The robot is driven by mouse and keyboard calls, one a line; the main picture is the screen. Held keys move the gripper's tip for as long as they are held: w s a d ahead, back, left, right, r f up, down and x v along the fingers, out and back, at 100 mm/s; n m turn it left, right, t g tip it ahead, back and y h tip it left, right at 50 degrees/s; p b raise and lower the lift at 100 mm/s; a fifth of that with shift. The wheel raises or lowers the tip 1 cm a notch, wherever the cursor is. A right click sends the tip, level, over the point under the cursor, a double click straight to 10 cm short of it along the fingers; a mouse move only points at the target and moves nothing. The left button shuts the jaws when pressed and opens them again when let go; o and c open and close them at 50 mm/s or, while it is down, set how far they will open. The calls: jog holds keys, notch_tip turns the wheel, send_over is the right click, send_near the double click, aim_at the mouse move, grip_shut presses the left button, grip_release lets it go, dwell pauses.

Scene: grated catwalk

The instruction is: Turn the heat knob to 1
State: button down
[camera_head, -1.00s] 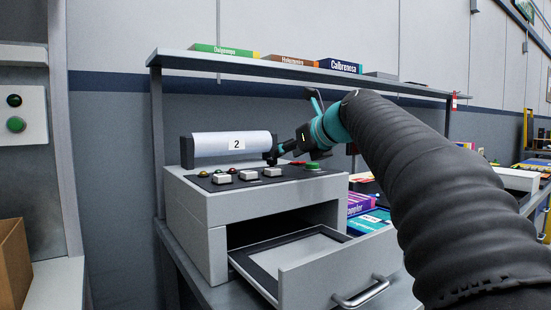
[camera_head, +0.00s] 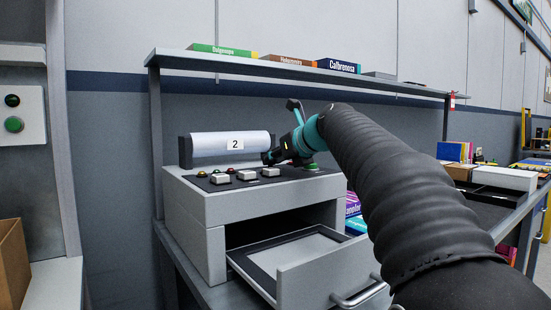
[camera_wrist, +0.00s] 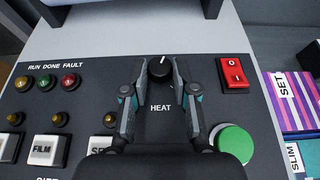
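The heat knob (camera_wrist: 161,69) is round and black, with a white mark pointing up and slightly right in the wrist view. The word HEAT is printed below it; no numbers around it can be read. My gripper (camera_wrist: 160,72) has one finger on each side of the knob. The fingers stand apart with what look like narrow gaps beside it; contact is not clear. In the head view my gripper (camera_head: 268,157) is low over the panel of the grey machine (camera_head: 272,208) and hides the knob.
A red rocker switch (camera_wrist: 233,73) and a green button (camera_wrist: 232,143) lie right of the knob. Lamps (camera_wrist: 46,83) and white keys (camera_wrist: 45,150) lie left. A white roll labelled 2 (camera_head: 215,144) stands behind. An open drawer (camera_head: 335,275) juts forward below.

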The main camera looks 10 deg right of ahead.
jog(key=shift+w+d+n+g+y, duration=0.2)
jog(key=shift+d+n+g+y, duration=0.1)
jog(key=shift+n+g+y, duration=0.55)
jog(key=shift+d+n+g+y, duration=0.1)
jog(key=shift+n+g+y, duration=0.65)
jog(key=shift+n+y, duration=0.65)
jog(key=c, duration=0.9)
grip_release()
jog(key=v, duration=1.1)
jog(key=shift+s+d+r, duration=0.1)
jog(key=shift+r, duration=0.05)
jog(key=shift+s+d+r, duration=0.1)
jog(key=shift+s+d, duration=0.05)
jog(key=shift+s, duration=0.1)
